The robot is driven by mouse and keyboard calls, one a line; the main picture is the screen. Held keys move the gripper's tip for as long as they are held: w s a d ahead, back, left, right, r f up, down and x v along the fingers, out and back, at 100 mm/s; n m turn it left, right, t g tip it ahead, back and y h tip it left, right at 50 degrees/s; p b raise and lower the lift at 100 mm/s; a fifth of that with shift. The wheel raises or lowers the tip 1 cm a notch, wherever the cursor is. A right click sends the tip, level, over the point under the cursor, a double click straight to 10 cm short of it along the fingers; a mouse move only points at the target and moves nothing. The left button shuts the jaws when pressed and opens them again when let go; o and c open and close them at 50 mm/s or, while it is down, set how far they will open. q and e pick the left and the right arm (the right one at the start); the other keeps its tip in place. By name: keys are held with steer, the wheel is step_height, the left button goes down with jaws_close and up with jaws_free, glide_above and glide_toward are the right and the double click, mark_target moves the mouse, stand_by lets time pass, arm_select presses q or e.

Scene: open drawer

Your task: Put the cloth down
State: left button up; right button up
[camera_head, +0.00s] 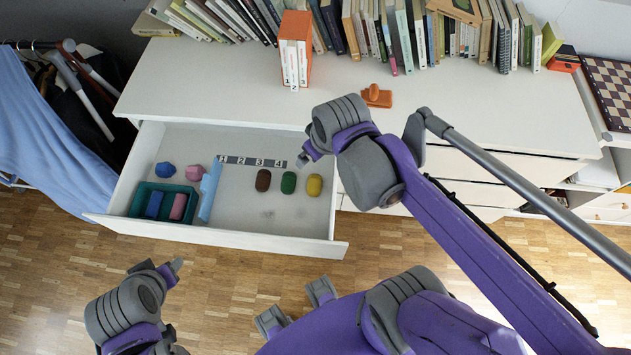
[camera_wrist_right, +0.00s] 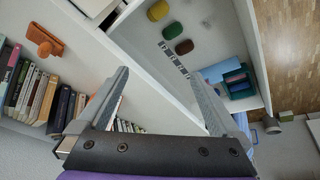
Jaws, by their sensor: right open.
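A light blue cloth (camera_head: 45,140) hangs in folds at the far left, beside dark clothes on a rack. No cloth is in my right gripper or on the dresser top. My right gripper (camera_head: 305,158) is over the back right of the open drawer (camera_head: 225,235). In the right wrist view its two fingers (camera_wrist_right: 160,97) are spread wide with nothing between them. My left gripper (camera_head: 172,272) is low at the left, in front of the drawer and above the floor. Its jaw opening does not show clearly.
The drawer holds a teal box (camera_head: 133,205), a light blue divider (camera_head: 211,192), a number strip (camera_head: 250,161) and several coloured lumps, including a green one (camera_head: 288,183). Books and an orange stamp-like object (camera_head: 377,97) stand on the dresser (camera_head: 450,110), whose front middle is clear.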

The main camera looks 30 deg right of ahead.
steer(key=s+a+f+m+t, duration=0.1)
steer(key=s+a+f+m, duration=0.1)
steer(key=s, duration=0.3)
steer(key=shift+s+a+f+y, duration=0.3)
steer(key=shift+a+f, duration=0.45)
steer(key=shift+a, duration=0.15)
steer(key=shift+w+r, duration=0.1)
